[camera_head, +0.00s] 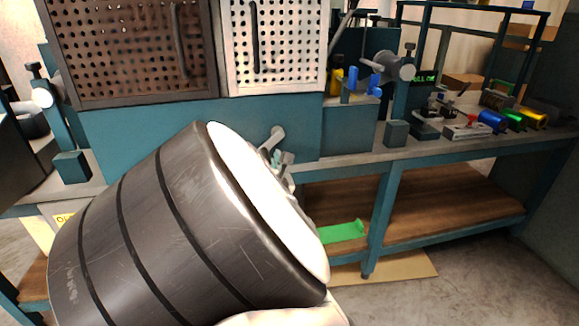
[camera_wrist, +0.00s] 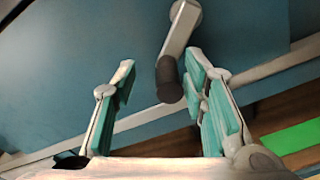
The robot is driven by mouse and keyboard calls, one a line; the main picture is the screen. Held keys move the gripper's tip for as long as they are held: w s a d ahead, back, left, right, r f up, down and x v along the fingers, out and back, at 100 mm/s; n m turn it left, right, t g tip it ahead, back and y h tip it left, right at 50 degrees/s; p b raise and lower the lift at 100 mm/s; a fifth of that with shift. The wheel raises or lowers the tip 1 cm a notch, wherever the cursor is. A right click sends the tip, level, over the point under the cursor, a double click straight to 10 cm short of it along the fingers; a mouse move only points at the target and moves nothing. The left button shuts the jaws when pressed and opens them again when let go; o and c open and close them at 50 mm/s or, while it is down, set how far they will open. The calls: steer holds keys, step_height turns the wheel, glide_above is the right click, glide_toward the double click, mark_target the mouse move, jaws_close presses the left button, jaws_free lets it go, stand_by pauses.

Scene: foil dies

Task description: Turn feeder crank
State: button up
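The feeder crank (camera_wrist: 180,40) shows in the wrist view as a grey arm on a round hub, on the teal machine front. Its dark handle (camera_wrist: 169,80) hangs at the lower end. My gripper (camera_wrist: 159,74) is open, with teal-padded fingers either side of the handle in the picture. The handle looks closer to the right finger; whether it touches is unclear. In the head view the grey crank (camera_head: 273,138) shows just above my gripper (camera_head: 280,160), whose fingers are mostly hidden behind my arm.
Two perforated guard doors, dark (camera_head: 130,50) and light (camera_head: 275,45), stand above the teal machine body (camera_head: 130,130). A workbench (camera_head: 470,140) at right holds blue, green and gold rolls (camera_head: 513,120) and small tools. A green strip (camera_head: 342,232) lies on the lower wooden shelf.

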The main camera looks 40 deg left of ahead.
steer(key=v, duration=1.1)
steer(key=shift+s+f, duration=0.2)
steer(key=shift+f, duration=0.05)
steer(key=shift+a, duration=0.1)
